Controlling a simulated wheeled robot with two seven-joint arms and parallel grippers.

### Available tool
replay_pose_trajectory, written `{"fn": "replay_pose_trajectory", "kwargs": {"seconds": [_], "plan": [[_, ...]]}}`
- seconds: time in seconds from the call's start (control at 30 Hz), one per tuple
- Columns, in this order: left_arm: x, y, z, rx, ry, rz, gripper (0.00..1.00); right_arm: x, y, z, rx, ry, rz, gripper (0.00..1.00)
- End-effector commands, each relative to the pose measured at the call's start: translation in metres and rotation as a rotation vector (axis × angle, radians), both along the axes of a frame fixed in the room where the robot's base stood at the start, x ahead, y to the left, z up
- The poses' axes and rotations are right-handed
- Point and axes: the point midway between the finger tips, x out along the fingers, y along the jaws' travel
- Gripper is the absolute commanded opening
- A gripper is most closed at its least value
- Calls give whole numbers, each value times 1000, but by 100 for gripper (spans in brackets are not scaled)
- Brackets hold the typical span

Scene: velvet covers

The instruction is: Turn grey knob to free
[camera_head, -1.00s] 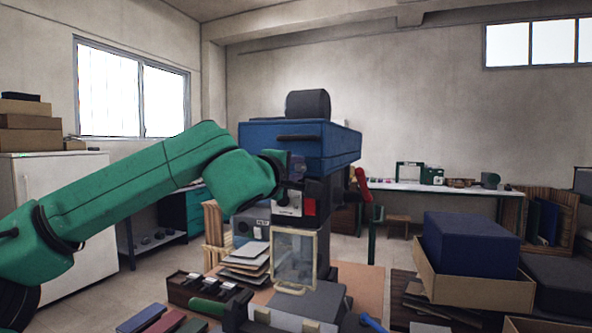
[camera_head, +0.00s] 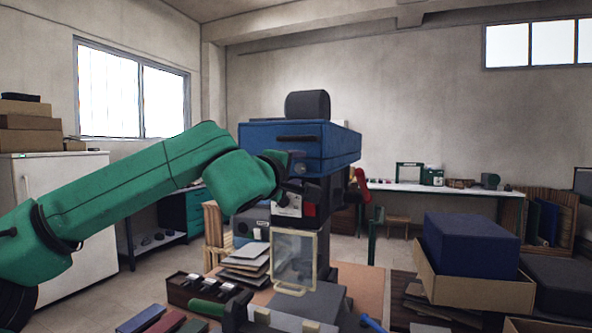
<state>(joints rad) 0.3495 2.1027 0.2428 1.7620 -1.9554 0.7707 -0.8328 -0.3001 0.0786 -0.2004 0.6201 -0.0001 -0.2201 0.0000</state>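A machine with a blue head (camera_head: 335,145) stands in the middle, with a dark cylinder (camera_head: 307,104) on top and a red lever (camera_head: 362,184) on its right side. My green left arm comes in from the left. My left gripper (camera_head: 304,187) is dark and small in the picture, at the front of the machine just below the blue head. Whether the fingers are open or shut does not show. My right gripper is not in view.
A clear framed guard (camera_head: 293,260) stands below the gripper. Stacked grey covers (camera_head: 246,262) and a wooden tray (camera_head: 190,291) lie to its left. A cardboard box (camera_head: 466,289) with a blue block (camera_head: 470,243) is at right. The air right of the machine is free.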

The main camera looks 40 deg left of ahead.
Motion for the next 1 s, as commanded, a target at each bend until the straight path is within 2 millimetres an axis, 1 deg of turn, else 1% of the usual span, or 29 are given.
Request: {"fn": "replay_pose_trajectory", "kwargs": {"seconds": [0.17, 0.27, 0.37, 0.5, 0.6, 0.7, 0.83, 1.0], "plan": [[-5, -2, -1, -1, -3, 0, 62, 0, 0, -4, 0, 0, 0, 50], [-19, -7, -2, -1, -5, -2, 62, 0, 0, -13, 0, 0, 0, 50], [-44, -15, -4, -1, -10, -2, 62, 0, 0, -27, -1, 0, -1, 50], [-85, -29, -5, 1, -9, -2, 62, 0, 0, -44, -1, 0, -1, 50], [-110, -38, -4, 1, -7, 0, 62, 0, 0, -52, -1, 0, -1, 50], [-127, -44, -2, 1, -3, 0, 62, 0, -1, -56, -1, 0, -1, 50], [-137, -48, -1, 1, -1, 0, 62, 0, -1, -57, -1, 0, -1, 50], [-138, -48, 0, 0, 0, 0, 62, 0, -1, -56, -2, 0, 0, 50]]}}
